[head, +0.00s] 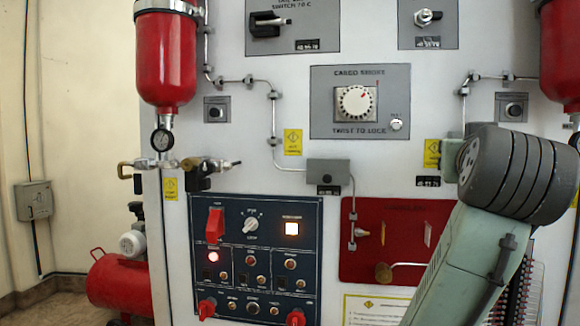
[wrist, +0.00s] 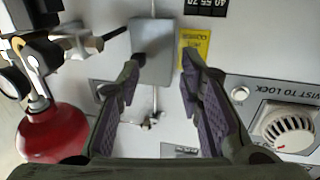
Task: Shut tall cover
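The dark blue switch panel (head: 262,203) is at the lower middle of the head view. The longest red cover on it, at its upper left, looks like the tall cover (head: 215,225). It appears to stand up from the panel, though its exact angle is hard to tell. My gripper (wrist: 158,95) shows only in the wrist view. Its two purple-padded fingers are apart with nothing between them. Beyond the fingers are the white wall and a grey box (wrist: 152,50). The tall cover is not in the wrist view.
Two smaller red covers, left (head: 206,308) and right (head: 295,317), are low on the panel. The smoke dial (head: 356,102) is above. A red bottle (head: 166,55) with a gauge (head: 162,140) and projecting valve (head: 205,165) hangs upper left. My arm crosses the right side, over the red panel's (head: 360,215) edge.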

